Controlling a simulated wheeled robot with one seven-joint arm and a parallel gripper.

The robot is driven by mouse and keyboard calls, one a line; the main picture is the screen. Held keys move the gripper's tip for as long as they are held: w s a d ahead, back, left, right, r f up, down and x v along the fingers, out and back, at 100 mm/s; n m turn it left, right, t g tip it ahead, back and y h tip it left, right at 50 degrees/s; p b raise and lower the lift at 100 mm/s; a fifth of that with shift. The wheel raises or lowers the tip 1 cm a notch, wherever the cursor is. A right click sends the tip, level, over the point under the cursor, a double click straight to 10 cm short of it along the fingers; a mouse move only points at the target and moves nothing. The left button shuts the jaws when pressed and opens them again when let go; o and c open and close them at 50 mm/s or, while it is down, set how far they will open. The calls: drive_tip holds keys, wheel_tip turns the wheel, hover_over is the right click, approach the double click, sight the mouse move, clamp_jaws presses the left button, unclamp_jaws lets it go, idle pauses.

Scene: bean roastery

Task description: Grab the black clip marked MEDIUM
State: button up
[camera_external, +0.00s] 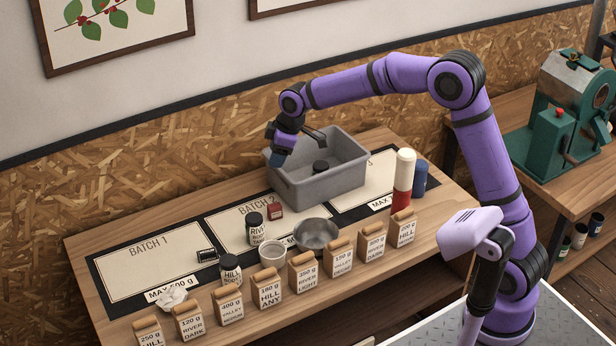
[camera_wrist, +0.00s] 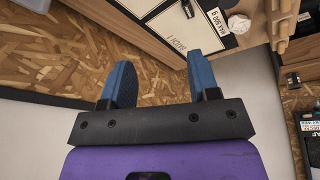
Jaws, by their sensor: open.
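A small black object (camera_external: 207,255) lies on the table between the BATCH 1 and BATCH 2 panels; it may be the clip, but I cannot read MEDIUM on it. A small black thing at the panel edge also shows in the wrist view (camera_wrist: 187,8). My gripper (camera_external: 280,155) is above the back edge of the table, by the left wall of the grey bin, well away from the black object. In the wrist view, its two blue fingers (camera_wrist: 165,82) are spread apart with nothing between them.
A grey bin (camera_external: 322,187) holds a dark round item (camera_external: 320,167). Several labelled paper bags (camera_external: 270,289) line the table's front. Dark jars (camera_external: 254,232), a cup (camera_external: 272,254), a metal bowl (camera_external: 316,234), a red-and-white cylinder (camera_external: 403,180) and crumpled paper (camera_external: 172,297) stand around the panels.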

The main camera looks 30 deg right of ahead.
drive_tip(key=w+a+f+n, duration=0.2)
drive_tip(key=w+a+f, duration=0.2)
drive_tip(key=a+f, duration=0.45)
drive_tip(key=n+g+y, duration=0.2)
approach(208, 251)
drive_tip(key=x, duration=1)
drive_tip(key=shift+f, duration=0.1)
drive_tip(key=shift+s, duration=0.1)
drive_tip(key=c, duration=1)
